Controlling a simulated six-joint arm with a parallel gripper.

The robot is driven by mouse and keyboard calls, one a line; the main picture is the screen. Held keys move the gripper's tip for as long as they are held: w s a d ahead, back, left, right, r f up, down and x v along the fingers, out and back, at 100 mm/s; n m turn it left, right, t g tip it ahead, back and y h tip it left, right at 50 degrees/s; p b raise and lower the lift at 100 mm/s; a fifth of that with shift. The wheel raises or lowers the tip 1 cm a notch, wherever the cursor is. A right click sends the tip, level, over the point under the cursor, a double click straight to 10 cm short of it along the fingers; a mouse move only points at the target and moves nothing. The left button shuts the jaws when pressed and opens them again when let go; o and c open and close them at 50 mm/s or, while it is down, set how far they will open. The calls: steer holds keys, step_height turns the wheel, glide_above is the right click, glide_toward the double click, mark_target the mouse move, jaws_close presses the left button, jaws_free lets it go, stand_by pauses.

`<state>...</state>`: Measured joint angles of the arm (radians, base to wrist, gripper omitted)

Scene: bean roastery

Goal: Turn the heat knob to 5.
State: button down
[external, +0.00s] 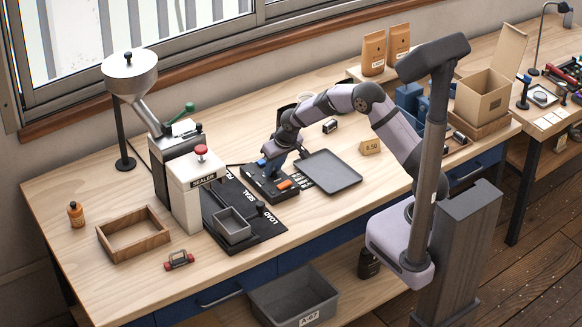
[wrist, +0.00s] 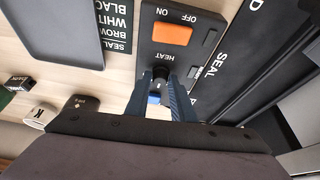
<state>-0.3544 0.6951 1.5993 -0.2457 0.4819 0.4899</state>
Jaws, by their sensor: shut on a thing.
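The dark heat knob (wrist: 160,74) sits on the black control box below the word HEAT, in the wrist view. My gripper (wrist: 161,85) is shut on the knob, with a blue-grey finger on either side. The knob's pointer and any scale numbers around it cannot be read. An orange ON/OFF switch (wrist: 172,33) lies beyond the knob on the same box. In the external view my gripper (external: 271,168) points down onto the control box (external: 262,187) and hides the knob. The orange switch (external: 285,184) shows beside it.
The sealer (external: 190,185) with its red-topped knob and funnel stands left of the box. A black mat with a grey bin (external: 232,226) lies in front of it. A dark tray (external: 331,172) is close on the right. A wooden tray (external: 133,234) stands far left.

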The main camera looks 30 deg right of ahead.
steer(key=m+b, duration=0.1)
steer(key=m+h+b, duration=0.1)
steer(key=b, duration=0.1)
steer(key=shift+a+f+m, duration=0.15)
steer(key=shift+f+m, duration=0.2)
steer(key=shift+m, duration=0.05)
steer(key=shift+r+m+h+b, duration=0.1)
steer(key=shift+m+h+b, duration=0.2)
steer(key=shift+m+b, duration=0.65)
steer(key=shift+a+r+m+g+h+b, duration=0.15)
steer(key=shift+m+g+h+b, duration=0.3)
steer(key=shift+m, duration=0.8)
steer(key=shift+w+m+g+h, duration=0.1)
steer(key=shift+m+g+h, duration=0.3)
steer(key=shift+m, duration=1.1)
steer(key=c, duration=1.5)
jaws_free()
steer(key=shift+c, duration=0.2)
steer(key=shift+r, duration=0.1)
